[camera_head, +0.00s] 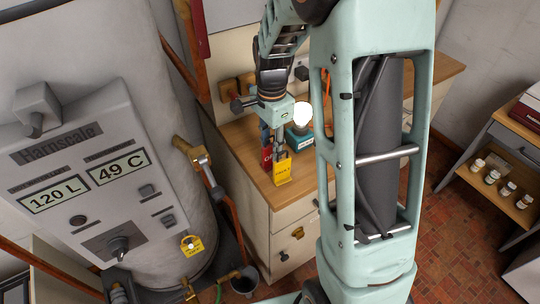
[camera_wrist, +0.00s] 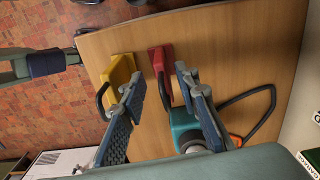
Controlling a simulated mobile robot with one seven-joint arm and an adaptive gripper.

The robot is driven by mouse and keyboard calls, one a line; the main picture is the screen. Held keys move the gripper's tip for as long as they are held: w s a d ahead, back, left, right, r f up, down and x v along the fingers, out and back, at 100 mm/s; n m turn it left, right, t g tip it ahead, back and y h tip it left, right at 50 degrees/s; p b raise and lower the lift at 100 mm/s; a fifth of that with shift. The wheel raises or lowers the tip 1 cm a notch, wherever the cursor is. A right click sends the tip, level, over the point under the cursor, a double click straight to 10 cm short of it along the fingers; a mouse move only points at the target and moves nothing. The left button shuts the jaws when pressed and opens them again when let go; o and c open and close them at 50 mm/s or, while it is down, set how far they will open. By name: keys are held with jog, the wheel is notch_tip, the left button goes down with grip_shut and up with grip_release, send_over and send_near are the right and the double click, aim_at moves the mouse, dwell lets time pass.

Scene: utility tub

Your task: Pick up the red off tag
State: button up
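The red tag (camera_wrist: 160,58), with a dark shackle-like loop, is on the wooden counter (camera_wrist: 220,60). In the wrist view it lies just beyond and between the two fingertips. In the head view a sliver of red (camera_head: 266,158) shows beside my gripper (camera_head: 274,138), which hangs over the counter and hides part of it. My gripper (camera_wrist: 160,74) is open, with a gap between its fingers and nothing held. Contact with the tag cannot be told. A yellow tag (camera_wrist: 118,72) with a similar loop stands close to the left finger.
A teal lamp-like item (camera_wrist: 187,130) with a dark cable sits near the right finger; its white bulb (camera_head: 302,116) shows in the head view. A shelf with jars (camera_head: 492,176) is at right.

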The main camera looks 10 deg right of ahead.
aim_at(270, 163)
jog(key=f, duration=0.4)
jog(key=shift+w+a+f, duration=0.15)
jog(key=shift+w, duration=0.05)
jog(key=shift+c, duration=0.3)
grip_shut()
